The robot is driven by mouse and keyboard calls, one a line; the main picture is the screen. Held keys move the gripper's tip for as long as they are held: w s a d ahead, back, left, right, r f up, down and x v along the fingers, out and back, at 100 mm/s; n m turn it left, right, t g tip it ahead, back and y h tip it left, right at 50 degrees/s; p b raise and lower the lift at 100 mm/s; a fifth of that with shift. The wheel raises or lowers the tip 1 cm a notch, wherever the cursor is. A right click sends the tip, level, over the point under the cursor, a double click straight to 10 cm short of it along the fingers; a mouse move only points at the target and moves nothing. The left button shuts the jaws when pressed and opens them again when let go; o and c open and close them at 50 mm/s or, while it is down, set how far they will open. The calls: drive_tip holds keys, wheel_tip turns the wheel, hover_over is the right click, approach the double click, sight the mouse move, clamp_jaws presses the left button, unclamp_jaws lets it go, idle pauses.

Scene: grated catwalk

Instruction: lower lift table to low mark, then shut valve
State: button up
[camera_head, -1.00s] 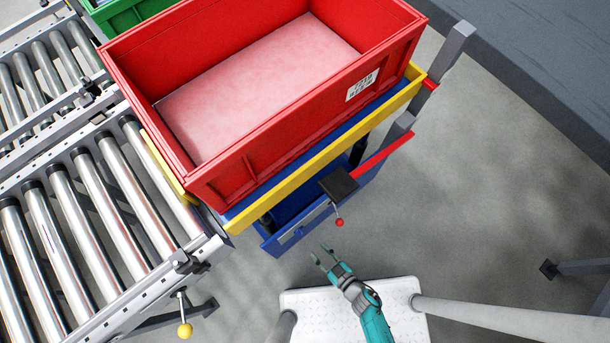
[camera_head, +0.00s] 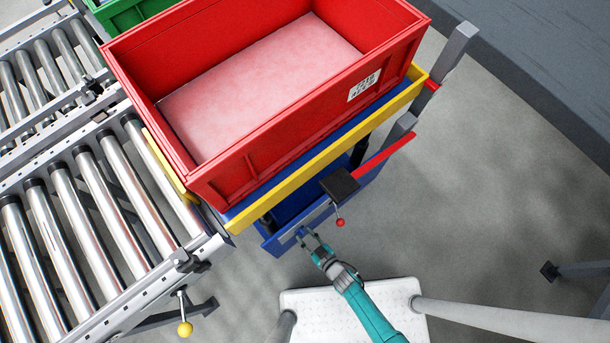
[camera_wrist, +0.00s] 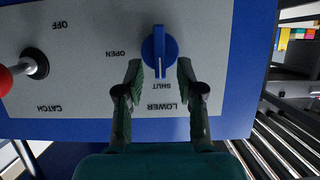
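The lift table's yellow-edged top (camera_head: 330,152) carries a large red crate and stands raised above its blue base (camera_head: 290,235). Beside it is a grey post (camera_head: 458,45) with a red bar (camera_head: 385,155) at its lower part. In the wrist view, a blue valve knob (camera_wrist: 159,45) sits on a grey panel marked LOWER, OPEN and SHUT. Its long end points down in the picture towards SHUT. My gripper (camera_wrist: 159,68) is open, its fingertips on either side of the knob's lower end; contact cannot be told. In the head view my gripper (camera_head: 310,236) is at the base's panel.
A red-balled catch lever (camera_wrist: 10,80) is left of the knob in the wrist view. A roller conveyor (camera_head: 90,215) with a yellow-balled lever (camera_head: 185,329) stands left.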

drive_tip(key=shift+w+a+f, duration=0.2)
drive_tip(key=shift+w+a, duration=0.05)
drive_tip(key=shift+w, duration=0.15)
clamp_jaws()
